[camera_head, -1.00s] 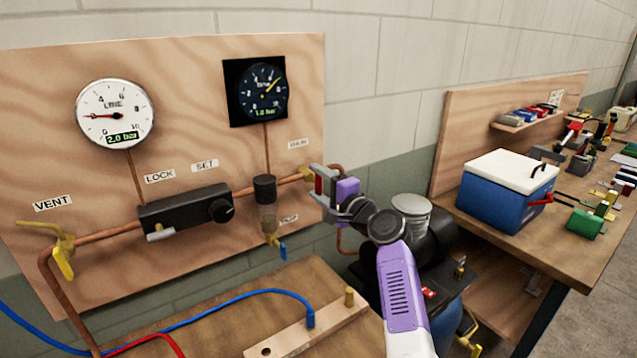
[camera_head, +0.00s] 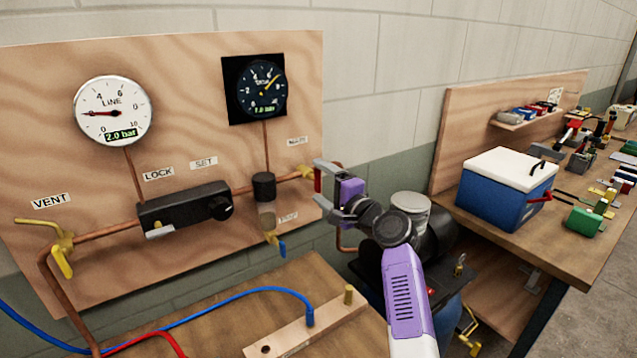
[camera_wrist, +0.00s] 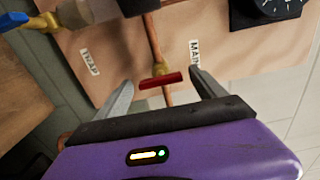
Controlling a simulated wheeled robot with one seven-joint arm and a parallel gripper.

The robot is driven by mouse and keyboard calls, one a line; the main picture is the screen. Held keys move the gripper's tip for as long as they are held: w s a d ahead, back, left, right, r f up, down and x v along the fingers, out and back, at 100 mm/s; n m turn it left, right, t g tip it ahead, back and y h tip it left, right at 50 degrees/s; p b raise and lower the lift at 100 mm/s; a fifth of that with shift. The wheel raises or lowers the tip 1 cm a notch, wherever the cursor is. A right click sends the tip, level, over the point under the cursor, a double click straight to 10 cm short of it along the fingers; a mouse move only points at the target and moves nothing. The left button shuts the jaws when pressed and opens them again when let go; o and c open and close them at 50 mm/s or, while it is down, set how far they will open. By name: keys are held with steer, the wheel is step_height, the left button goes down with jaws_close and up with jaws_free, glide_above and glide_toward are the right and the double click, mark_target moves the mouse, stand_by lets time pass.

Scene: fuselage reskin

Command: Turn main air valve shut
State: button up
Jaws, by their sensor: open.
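The main air valve has a red handle (camera_wrist: 161,80) on a brass body on the copper pipe, next to the label reading MAIN (camera_wrist: 194,52). In the wrist view the handle lies across the pipe. My gripper (camera_wrist: 158,86) is open, with one finger on each side of the red handle and gaps between them. In the head view my gripper (camera_head: 322,190) is at the right edge of the wooden panel, and the red handle (camera_head: 317,179) shows between its fingers. I cannot tell how deep the handle sits between the fingers.
The panel (camera_head: 180,80) carries a white line gauge (camera_head: 113,110) at 2.0 bar, a dark gauge (camera_head: 262,90), a regulator (camera_head: 185,209) and a blue-handled trap valve (camera_head: 282,247). A compressor (camera_head: 410,225) stands behind my arm. A cooler (camera_head: 505,188) sits on the right bench.

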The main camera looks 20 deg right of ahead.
steer(key=v, duration=0.6)
steer(key=shift+s+b, duration=0.2)
steer(key=shift+b, duration=0.2)
